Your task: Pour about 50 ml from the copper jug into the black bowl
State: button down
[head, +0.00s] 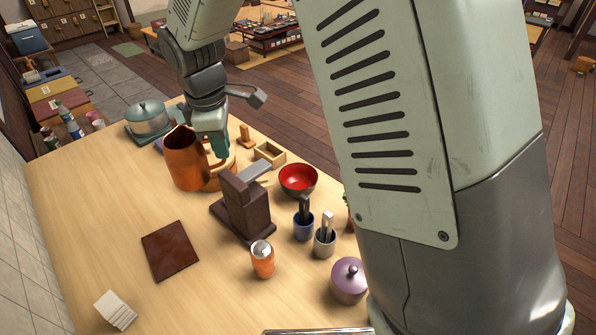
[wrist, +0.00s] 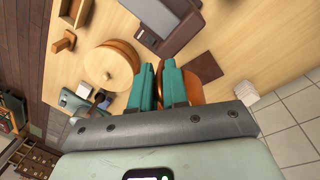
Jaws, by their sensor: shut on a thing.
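The copper jug (head: 184,163) is upright toward the back left of the table. I cannot tell whether the jug's base touches the table. In the wrist view my gripper (wrist: 159,88) has its teal fingers close together, with part of the copper jug (wrist: 196,86) showing behind them. The jug's inside and liquid level are not visible. The black bowl (head: 298,181), dark outside and red inside, sits right of the jug, apart from it; no liquid shows in it.
A wooden box (head: 270,154), blue cup (head: 303,226), grey cup (head: 325,243) and pot (head: 149,119) are nearby.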

jog(key=w+d+m+g+h, duration=0.15)
jog(key=d+m, duration=0.25)
jog(key=m, duration=0.5)
jog(key=w+d+m+g, duration=0.15)
jog(key=d+m, duration=0.25)
jog(key=m, duration=0.6)
jog(key=shift+t, duration=0.4)
jog(key=shift+w+a+f, duration=0.1)
jog(key=shift+a+f, duration=0.1)
jog(key=shift+a, duration=0.5)
jog(key=shift+a+f, duration=0.2)
jog(key=shift+a, duration=0.45)
jog(key=shift+w+a+f, duration=0.1)
jog(key=shift+a+f, duration=0.1)
jog(key=shift+a, duration=0.5)
jog(key=shift+y, duration=0.25)
